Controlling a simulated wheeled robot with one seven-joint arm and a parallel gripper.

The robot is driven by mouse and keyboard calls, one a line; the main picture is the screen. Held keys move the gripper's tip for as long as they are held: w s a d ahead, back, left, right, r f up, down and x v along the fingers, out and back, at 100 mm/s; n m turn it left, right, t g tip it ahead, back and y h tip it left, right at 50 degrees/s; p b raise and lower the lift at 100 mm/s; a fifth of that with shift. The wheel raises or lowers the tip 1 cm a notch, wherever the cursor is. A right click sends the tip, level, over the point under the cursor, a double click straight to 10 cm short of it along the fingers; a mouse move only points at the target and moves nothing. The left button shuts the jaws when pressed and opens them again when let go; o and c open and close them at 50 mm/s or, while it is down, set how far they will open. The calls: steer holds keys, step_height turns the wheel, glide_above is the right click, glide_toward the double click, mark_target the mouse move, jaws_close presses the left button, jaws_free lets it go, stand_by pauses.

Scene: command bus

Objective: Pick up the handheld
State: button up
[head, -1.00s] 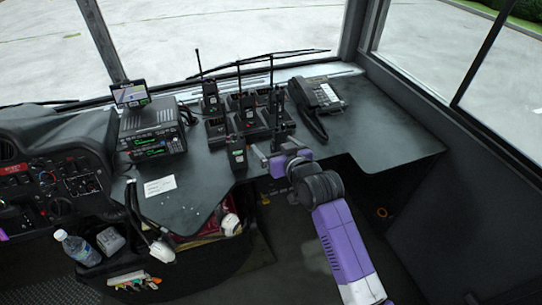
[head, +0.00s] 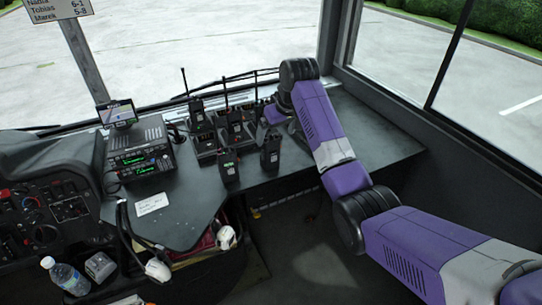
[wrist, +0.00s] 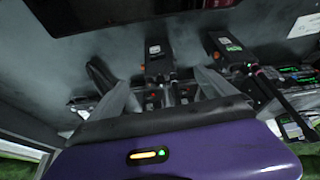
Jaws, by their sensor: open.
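Several black handheld radios stand in a charger block on the dashboard desk. One handheld (head: 229,163) with a small green display is at the front. Another handheld (head: 270,152) stands to its right, and more stand behind, such as the back left one (head: 197,110). My gripper (head: 263,130) is over the right side of this group, its fingers hard to make out in the head view. In the wrist view my gripper (wrist: 165,83) is open, with a handheld (wrist: 158,58) showing beyond and between its fingertips. Another handheld (wrist: 229,49) is to the right. I cannot tell whether a finger touches anything.
A radio set (head: 138,150) with a small screen (head: 117,113) above it stands left of the handhelds. A white label (head: 151,204) lies on the desk. The windscreen is close behind. The desk's right end (head: 380,145) looks clear beyond my arm.

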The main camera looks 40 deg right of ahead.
mark_target(273, 140)
steer(key=shift+w+p+x, duration=0.1)
steer(key=shift+p+x, duration=0.1)
steer(key=shift+x, duration=1.6)
steer(key=shift+w+p+x, duration=0.15)
steer(key=shift+x, duration=1.7)
steer(key=shift+d+r, duration=0.15)
